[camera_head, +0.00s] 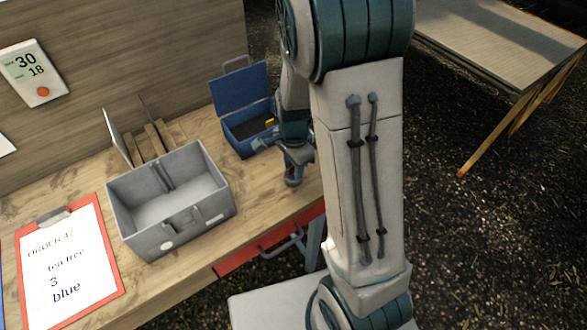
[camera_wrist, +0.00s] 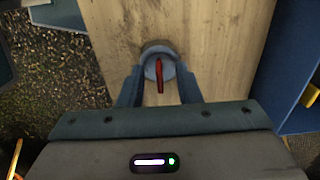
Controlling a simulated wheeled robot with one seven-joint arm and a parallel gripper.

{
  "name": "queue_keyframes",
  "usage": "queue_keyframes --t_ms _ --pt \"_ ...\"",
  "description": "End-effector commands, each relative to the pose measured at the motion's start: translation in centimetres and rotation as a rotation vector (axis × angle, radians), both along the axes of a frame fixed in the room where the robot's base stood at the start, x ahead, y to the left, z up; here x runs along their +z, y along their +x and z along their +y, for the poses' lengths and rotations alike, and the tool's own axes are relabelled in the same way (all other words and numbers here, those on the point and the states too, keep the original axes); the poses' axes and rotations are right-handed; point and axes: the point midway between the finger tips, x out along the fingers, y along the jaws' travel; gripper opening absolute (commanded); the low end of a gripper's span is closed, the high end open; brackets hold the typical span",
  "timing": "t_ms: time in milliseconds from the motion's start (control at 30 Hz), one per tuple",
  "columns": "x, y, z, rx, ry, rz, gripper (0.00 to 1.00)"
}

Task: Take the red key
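The red key (camera_wrist: 160,76) shows in the wrist view as a narrow red upright piece at a round blue-grey holder (camera_wrist: 157,49) on the wooden bench. My gripper (camera_wrist: 160,70) is open, with one finger on each side of the key and a visible gap on both sides. I cannot tell how far the fingertips are above the holder. In the head view my gripper (camera_head: 293,160) is low over the bench's right end, by the front edge. The key is not clear there, being small and partly behind my arm.
A blue box (camera_head: 243,133) with its lid up stands just behind my gripper. A grey open bin (camera_head: 190,212) is to the left, with a clipboard (camera_head: 110,240) further left. A red drawer front (camera_head: 237,262) with a handle is under the bench edge.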

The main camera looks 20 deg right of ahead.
Motion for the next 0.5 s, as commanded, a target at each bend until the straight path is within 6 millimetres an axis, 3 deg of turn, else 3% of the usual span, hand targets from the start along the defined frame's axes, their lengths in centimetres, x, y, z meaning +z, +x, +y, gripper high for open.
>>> queue_keyframes --t_ms 133,267,500 --pt "0.01 -0.02 0.02 0.0 0.0 0.0 0.31" --pt "0.02 -0.02 0.02 0.0 0.0 0.0 0.0" --pt "0.03 -0.02 0.03 0.001 0.0 0.001 0.0"
